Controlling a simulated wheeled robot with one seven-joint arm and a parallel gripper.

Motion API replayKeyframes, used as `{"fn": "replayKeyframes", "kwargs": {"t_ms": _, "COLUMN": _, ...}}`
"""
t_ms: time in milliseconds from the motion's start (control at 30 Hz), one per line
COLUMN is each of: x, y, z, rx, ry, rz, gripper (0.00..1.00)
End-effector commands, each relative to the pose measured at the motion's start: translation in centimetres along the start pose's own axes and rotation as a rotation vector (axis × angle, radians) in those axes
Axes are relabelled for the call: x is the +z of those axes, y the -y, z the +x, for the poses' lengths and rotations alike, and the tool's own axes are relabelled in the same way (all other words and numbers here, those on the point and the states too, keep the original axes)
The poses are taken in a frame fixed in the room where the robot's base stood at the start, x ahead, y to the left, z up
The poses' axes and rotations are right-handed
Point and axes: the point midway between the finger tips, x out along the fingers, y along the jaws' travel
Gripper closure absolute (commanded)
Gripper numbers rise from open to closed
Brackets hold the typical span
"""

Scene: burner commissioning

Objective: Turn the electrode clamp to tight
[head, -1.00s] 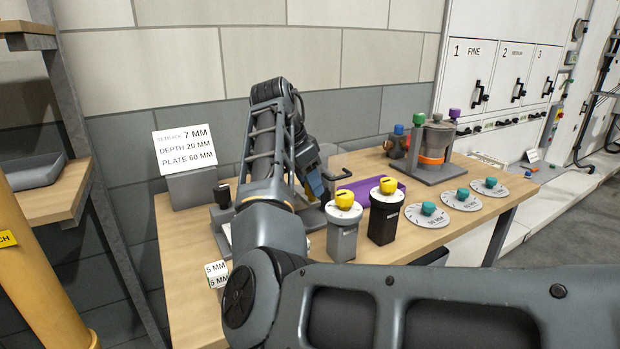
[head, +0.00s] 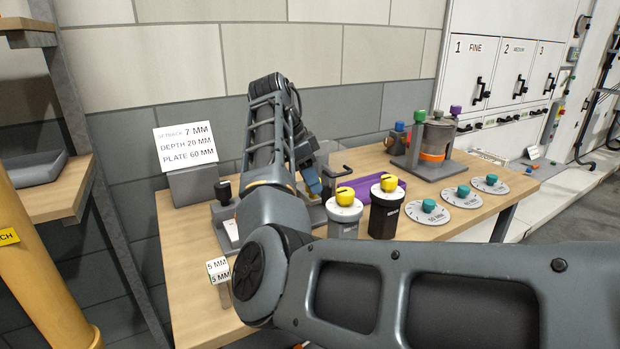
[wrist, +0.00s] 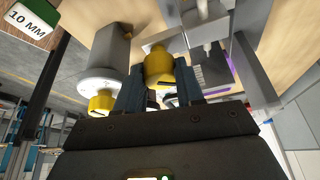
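In the wrist view a yellow knob (wrist: 158,66) with a dark mark sits on a pale mount, and I take it for the electrode clamp. My gripper (wrist: 159,86) has its two dark blue fingers on either side of this knob. I see no clear gap there, but cannot tell whether the fingers press on it. In the head view my arm hides the knob and most of my gripper, which is at the bench fixture beside the grey post.
A grey post (head: 343,229) and a black post (head: 383,217), both with yellow-knobbed dials, stand close to my gripper. A purple tray (head: 398,184) lies behind them. Dials with teal knobs (head: 429,206) lie to the right. A setback sign (head: 186,146) stands at the left.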

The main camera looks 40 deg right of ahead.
Motion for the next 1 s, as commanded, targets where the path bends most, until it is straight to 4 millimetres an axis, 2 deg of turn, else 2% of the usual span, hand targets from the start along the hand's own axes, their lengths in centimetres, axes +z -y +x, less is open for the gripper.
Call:
{"fn": "replayKeyframes", "kwargs": {"t_ms": 33, "x": 0.0, "y": 0.0, "z": -0.1, "rx": -0.001, "ry": 0.0, "rz": 0.0, "gripper": 0.59}}
{"fn": "replayKeyframes", "kwargs": {"t_ms": 267, "x": 0.0, "y": 0.0, "z": 0.0, "rx": -0.001, "ry": 0.0, "rz": -0.001, "gripper": 0.37}}
{"fn": "replayKeyframes", "kwargs": {"t_ms": 567, "x": 0.0, "y": 0.0, "z": -0.4, "rx": -0.001, "ry": 0.0, "rz": -0.001, "gripper": 0.37}}
{"fn": "replayKeyframes", "kwargs": {"t_ms": 1000, "x": 0.0, "y": 0.1, "z": -6.7, "rx": -0.003, "ry": 0.001, "rz": -0.001, "gripper": 0.37}}
